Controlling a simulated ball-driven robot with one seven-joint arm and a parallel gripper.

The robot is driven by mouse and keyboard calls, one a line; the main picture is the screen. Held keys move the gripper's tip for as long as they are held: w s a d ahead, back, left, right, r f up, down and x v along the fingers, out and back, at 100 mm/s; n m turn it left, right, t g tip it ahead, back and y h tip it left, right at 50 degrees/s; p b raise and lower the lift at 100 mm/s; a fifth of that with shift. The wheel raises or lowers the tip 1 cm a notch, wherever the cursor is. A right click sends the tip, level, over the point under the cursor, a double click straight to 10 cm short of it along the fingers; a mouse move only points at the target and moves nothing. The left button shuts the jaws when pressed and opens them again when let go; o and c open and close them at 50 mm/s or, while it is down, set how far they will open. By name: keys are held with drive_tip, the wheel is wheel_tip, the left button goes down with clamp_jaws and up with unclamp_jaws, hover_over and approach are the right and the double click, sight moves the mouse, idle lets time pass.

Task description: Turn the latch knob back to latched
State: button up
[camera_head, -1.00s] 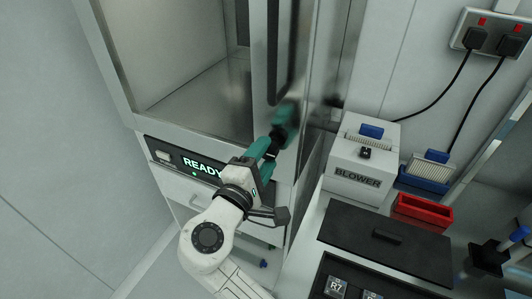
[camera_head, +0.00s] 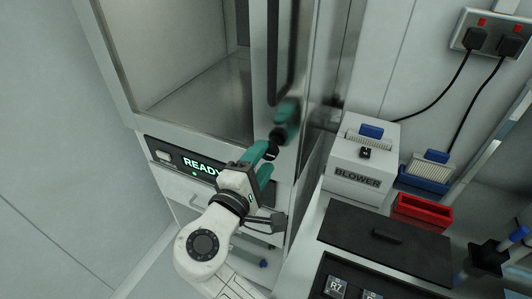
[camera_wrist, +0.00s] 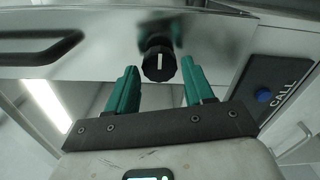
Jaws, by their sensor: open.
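The latch knob (camera_wrist: 159,63) is black and ribbed with a white line. In the wrist view it sits on the shiny metal door (camera_wrist: 100,52), and its line looks upright in the picture. My gripper (camera_wrist: 157,82) is open, with its green fingers on either side of the knob's lower part and a gap on each side. I cannot tell whether the fingertips reach past the knob's face. In the head view my gripper (camera_head: 265,160) is at the lower part of the door (camera_head: 285,70), and the knob shows as a small dark shape (camera_head: 276,138) partly hidden by the fingers.
The door has a long dark handle (camera_head: 288,50). A panel reading READY (camera_head: 198,164) is below the chamber.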

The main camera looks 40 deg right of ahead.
drive_tip(key=shift+v, duration=1.9)
